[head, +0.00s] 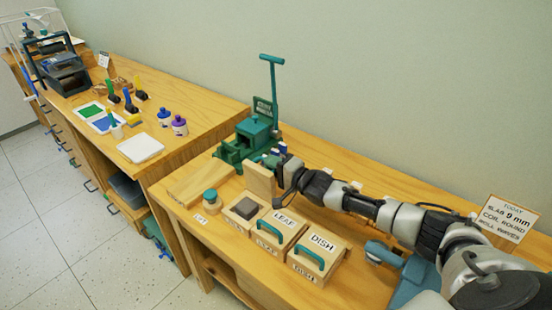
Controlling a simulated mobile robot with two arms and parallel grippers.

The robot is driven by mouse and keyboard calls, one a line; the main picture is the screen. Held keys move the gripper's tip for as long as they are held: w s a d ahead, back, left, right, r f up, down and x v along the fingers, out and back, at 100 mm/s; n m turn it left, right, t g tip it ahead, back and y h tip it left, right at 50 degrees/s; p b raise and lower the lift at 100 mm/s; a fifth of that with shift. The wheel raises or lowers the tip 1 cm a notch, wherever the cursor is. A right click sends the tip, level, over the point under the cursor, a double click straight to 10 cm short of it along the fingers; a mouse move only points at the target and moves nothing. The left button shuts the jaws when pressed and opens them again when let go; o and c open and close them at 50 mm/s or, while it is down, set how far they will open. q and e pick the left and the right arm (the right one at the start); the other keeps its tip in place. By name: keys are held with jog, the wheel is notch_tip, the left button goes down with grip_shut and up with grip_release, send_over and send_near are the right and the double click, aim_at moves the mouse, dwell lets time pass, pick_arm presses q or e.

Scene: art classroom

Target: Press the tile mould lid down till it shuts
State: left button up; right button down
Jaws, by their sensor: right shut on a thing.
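The tile mould (229,216) is a small light-wood box on the near workbench, left of the LEAF mould. Its top is open and a dark grey slab (245,208) shows in it. A plain wooden board, which I take for its lid (259,182), stands about upright at its far edge. My right gripper (272,161) is behind the top of this lid, shut, seemingly on the lid. The exact grip is hidden by the lid and by the small size. My left gripper is not in view.
The shut LEAF mould (271,241) and DISH mould (310,268) stand to the right, with teal handles. A green press (243,142) with a tall lever stands behind. A teal-topped round tool (210,200) is at left. A sign (507,218) stands at right.

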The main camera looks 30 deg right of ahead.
aim_at(264, 170)
jog(key=shift+s+a+r+n+p, duration=0.1)
jog(key=shift+s+a+n+p, duration=0.2)
jog(key=shift+a+n, duration=0.2)
jog(key=shift+s+a+r+n+p, duration=0.1)
jog(key=shift+s+a+n+p, duration=0.15)
jog(key=shift+a+n, duration=0.25)
jog(key=shift+s+a+n, duration=0.15)
jog(key=shift+a+n, duration=0.35)
jog(key=shift+a, duration=0.05)
